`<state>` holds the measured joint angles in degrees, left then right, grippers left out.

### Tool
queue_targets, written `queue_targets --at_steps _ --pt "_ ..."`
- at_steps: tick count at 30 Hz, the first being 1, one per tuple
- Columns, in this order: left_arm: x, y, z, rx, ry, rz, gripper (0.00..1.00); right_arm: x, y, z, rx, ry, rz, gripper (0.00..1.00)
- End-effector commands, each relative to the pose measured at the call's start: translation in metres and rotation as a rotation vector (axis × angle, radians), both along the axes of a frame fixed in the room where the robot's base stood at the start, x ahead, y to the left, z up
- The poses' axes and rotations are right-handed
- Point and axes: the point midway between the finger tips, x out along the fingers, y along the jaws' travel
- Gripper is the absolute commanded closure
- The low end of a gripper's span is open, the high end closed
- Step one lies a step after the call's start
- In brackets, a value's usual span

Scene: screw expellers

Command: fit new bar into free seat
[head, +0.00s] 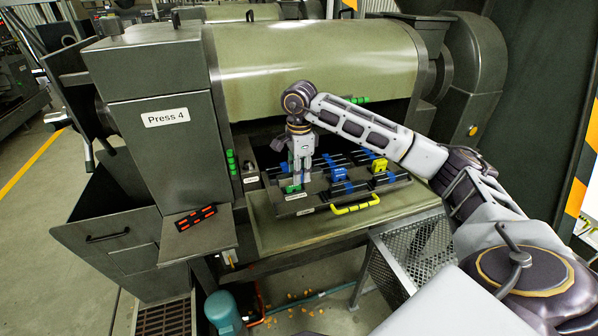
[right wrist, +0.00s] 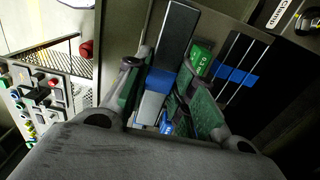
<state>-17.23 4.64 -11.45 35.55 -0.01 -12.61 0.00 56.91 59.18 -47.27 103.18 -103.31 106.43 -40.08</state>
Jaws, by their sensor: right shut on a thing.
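My right gripper (head: 301,180) is over the left part of a dark bar rack (head: 308,201) at the front of Press 4. In the right wrist view its fingers (right wrist: 162,90) close on a long bar (right wrist: 172,40), dark grey with a silver section between the fingers. I take this as the new bar. A green tag (right wrist: 201,60) with small writing is beside the right fingertip. Blue pieces (head: 338,173) and a yellow piece (head: 379,165) sit on the rack further right. The free seat and the bar's lower end are hidden or too small to make out. My left gripper is out of view.
A yellow handle (head: 355,206) sticks out at the rack's front. A dark piece with orange marks (head: 196,217) lies on a side shelf at the left. The press housing (head: 310,65) overhangs the rack, and a mesh-sided stand (head: 405,255) is below right.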

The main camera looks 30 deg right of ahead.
Motion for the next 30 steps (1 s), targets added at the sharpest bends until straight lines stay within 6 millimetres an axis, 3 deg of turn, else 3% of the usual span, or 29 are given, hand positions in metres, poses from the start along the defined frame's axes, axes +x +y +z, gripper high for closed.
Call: queue_targets --at_steps 11,30 --pt "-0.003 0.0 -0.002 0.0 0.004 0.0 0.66 0.001 0.0 -0.003 0.001 -0.001 0.0 1.0" --pt "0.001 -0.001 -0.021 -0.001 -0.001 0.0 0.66 0.004 0.004 -0.038 0.0 0.0 0.007 1.0"
